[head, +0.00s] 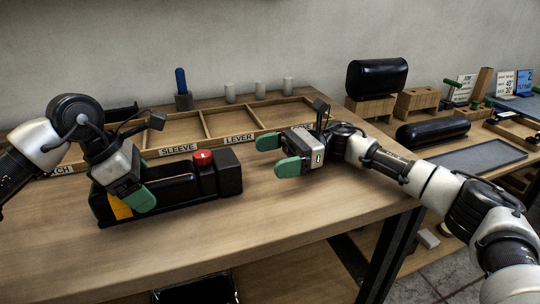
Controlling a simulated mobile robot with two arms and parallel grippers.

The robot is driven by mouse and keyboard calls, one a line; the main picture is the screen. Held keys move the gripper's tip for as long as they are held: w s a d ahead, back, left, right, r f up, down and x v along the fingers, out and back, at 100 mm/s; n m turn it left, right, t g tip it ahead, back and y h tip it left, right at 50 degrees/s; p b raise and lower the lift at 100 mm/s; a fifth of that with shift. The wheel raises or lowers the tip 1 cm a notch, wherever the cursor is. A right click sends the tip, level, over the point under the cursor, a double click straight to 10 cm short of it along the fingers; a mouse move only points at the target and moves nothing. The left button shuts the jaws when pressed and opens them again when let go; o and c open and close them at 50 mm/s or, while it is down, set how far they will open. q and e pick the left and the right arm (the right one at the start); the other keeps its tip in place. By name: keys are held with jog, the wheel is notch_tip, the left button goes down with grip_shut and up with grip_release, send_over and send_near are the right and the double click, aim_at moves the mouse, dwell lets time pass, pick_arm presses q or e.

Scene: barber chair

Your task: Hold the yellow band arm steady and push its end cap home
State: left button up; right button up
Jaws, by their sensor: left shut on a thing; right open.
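The yellow band arm (168,187), a black padded bar with a yellow band (119,207) near its left end, lies on the table. A black block with a red knob (203,157) stands at its right end. I cannot tell which part is the end cap. My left gripper (138,199) is shut on the arm beside the yellow band, and its green finger covers part of the bar. My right gripper (277,155) is open and empty to the right of the block, apart from it, with its green fingertips pointing left.
A wooden compartment tray (207,124) with labels including SLEEVE and LEVER lies behind the arm. A blue-handled tool (181,88) and several pale cylinders stand behind the tray. Black padded rolls (377,76) and wooden blocks are at the right. The front tabletop is clear.

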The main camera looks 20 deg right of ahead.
pick_arm(q)
jog(key=o, duration=1.3)
